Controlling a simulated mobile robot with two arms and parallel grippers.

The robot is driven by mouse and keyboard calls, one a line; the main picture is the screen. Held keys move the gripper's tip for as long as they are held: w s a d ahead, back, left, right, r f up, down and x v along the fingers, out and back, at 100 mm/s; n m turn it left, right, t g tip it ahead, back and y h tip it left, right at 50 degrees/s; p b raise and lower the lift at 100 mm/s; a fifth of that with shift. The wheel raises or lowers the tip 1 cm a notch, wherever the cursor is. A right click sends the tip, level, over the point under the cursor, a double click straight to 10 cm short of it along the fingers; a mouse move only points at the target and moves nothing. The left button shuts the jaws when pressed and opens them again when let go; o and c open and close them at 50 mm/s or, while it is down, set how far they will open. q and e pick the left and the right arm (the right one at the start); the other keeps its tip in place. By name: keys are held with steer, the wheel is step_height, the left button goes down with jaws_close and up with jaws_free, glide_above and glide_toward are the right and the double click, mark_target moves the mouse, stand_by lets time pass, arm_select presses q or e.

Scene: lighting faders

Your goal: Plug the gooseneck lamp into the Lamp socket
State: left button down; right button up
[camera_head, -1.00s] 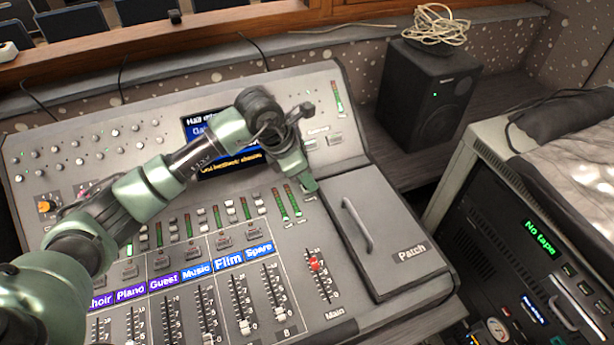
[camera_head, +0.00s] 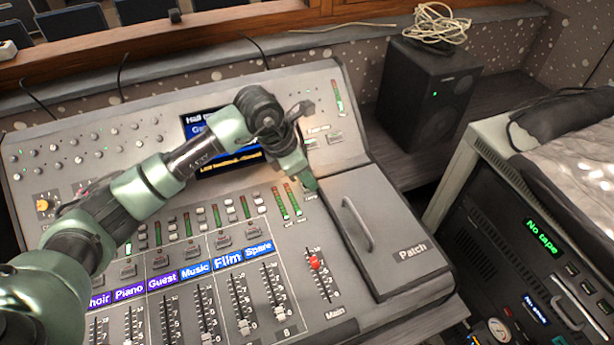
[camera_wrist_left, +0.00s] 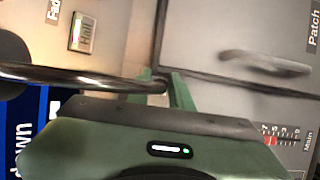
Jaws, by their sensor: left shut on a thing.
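My left gripper (camera_head: 310,187) is low over the console, just left of the Patch lid's upper left corner. In the left wrist view its green fingers (camera_wrist_left: 167,88) are closed around the end of a dark curved stem, the gooseneck lamp (camera_wrist_left: 85,76). The stem runs off to the left toward a dark rounded part at the picture's edge. A small label under the fingertips seems to read Lamp. The Lamp socket itself is hidden by the gripper, so I cannot tell whether the plug end is in it. My right gripper is not in view.
The Patch lid (camera_head: 392,242) with its raised handle (camera_head: 357,223) lies right of the gripper. Fader rows (camera_head: 240,305) and the red Main fader (camera_head: 315,262) are in front. A screen (camera_head: 205,128) is behind my arm. A black speaker (camera_head: 428,95) stands at the back right.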

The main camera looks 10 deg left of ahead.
arm_select(q)
steer(key=shift+s+f, duration=0.15)
steer(key=shift+f, duration=0.1)
steer(key=c, duration=1.2)
jaws_free()
steer(key=shift+o, duration=0.2)
steer(key=b+v, duration=0.1)
steer(key=v, duration=0.6)
steer(key=shift+r, duration=0.35)
